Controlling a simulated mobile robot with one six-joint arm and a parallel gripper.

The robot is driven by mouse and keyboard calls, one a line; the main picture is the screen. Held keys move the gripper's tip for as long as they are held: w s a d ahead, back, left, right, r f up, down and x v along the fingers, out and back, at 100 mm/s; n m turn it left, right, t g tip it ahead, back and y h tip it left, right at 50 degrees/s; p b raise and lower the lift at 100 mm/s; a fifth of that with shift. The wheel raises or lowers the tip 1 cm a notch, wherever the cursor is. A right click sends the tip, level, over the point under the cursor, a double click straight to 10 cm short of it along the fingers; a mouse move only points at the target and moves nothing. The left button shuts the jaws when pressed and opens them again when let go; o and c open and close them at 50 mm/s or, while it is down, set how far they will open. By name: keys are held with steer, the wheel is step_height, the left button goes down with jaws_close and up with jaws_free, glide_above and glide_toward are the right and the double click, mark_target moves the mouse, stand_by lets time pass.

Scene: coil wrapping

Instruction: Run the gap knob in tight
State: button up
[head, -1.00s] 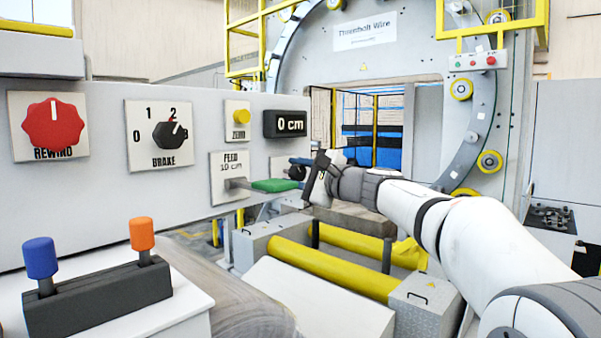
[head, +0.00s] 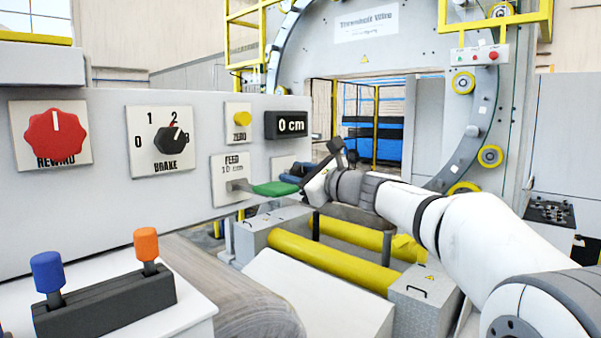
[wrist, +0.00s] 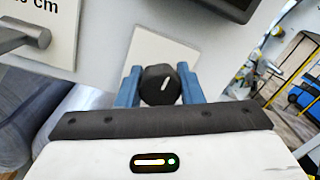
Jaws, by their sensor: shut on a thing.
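The gap knob (wrist: 158,86) is a black round knob with a white pointer mark, on a pale square plate (wrist: 165,50) in the wrist view. The mark leans slightly right of straight up in that picture. My gripper (wrist: 160,88) has its blue fingers on either side of the knob and is shut on it. In the head view my gripper (head: 296,176) is at the right end of the grey panel, beside the plate (head: 281,164). The knob is hidden there behind the gripper and the feed lever.
The green-handled feed lever (head: 273,188) sticks out just left of my gripper. Above are the display (head: 285,124) reading 0 cm and the yellow zero button (head: 241,118). The brake knob (head: 171,139) and red rewind knob (head: 54,134) are further left. Yellow rollers (head: 330,262) lie below.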

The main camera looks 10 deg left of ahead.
steer(key=shift+r, duration=0.1)
stand_by(0.3)
steer(key=o, duration=0.9)
steer(key=shift+a, duration=0.2)
steer(key=shift+o, duration=0.5)
steer(key=shift+s+d+f, duration=0.25)
steer(key=shift+d, duration=0.3)
steer(key=b+v, duration=0.2)
steer(key=v, duration=0.4)
steer(key=shift+s+d, duration=0.25)
